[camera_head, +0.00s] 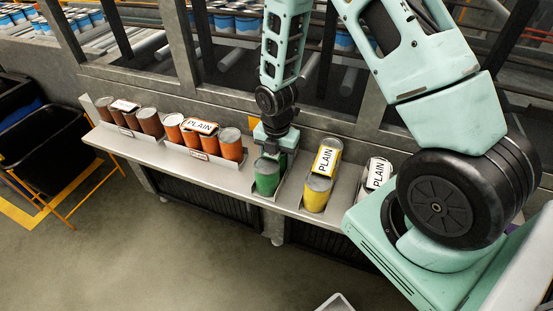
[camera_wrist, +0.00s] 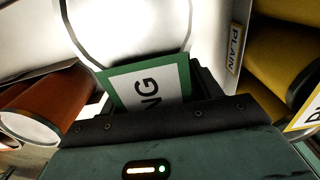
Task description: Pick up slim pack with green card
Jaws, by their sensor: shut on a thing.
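My gripper (camera_head: 276,142) reaches down from above to the shelf, just behind a green can (camera_head: 267,177). My gripper is shut on the slim pack that bears this card.
The shelf (camera_head: 222,175) also holds orange cans (camera_head: 231,143) and brown cans (camera_head: 149,121) at left. Yellow cans (camera_head: 317,190) stand close at right, with a white "PLAIN" pack (camera_head: 378,173) beyond. A grey frame stands behind; black bins (camera_head: 45,145) are at far left.

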